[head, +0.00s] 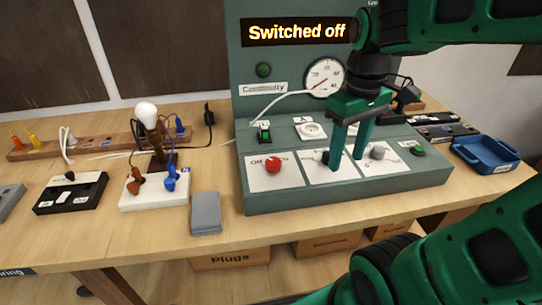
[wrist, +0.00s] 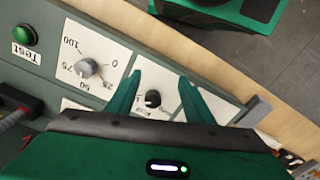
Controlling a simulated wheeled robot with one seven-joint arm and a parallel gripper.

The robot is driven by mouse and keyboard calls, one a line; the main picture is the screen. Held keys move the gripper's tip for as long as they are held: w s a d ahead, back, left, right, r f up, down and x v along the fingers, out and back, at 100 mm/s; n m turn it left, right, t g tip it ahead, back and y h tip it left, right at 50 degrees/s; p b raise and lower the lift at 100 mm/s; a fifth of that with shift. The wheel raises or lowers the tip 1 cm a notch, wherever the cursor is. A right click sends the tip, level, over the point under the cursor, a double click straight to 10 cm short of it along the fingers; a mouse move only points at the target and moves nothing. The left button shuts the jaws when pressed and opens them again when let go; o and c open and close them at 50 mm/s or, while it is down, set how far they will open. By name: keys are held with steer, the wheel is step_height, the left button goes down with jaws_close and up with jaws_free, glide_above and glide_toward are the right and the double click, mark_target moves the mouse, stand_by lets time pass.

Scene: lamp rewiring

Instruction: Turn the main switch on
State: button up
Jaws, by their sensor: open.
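A red knob (head: 272,166) sits on a white plate at the left front of the green test panel (head: 300,201); its label begins with "Off". The panel's display (head: 298,32) reads "Switched off". A black knob (head: 325,157) is on the middle plate, partly hidden by a finger. My gripper (head: 347,163) is open and empty, pointing down over the panel, right of the red knob. In the wrist view its fingertips (wrist: 159,79) show either side of the black knob (wrist: 153,98); contact cannot be told. The red knob is not seen in the wrist view.
A grey dial knob (head: 378,152) and green button (head: 417,151) are right of my gripper. A socket (head: 311,130) and a small green-lit switch (head: 264,132) sit behind. A lamp (head: 147,116) stands left, a blue tray (head: 486,153) right.

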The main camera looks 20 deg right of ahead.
steer(key=w+a+r+n, duration=0.4)
steer(key=w+a+n, duration=0.2)
steer(key=a+n, duration=0.1)
steer(key=n, duration=0.6)
glide_toward(274, 160)
step_height(274, 160, down, 9)
steer(key=shift+r, duration=0.15)
steer(key=shift+c, duration=0.6)
steer(key=c, duration=0.9)
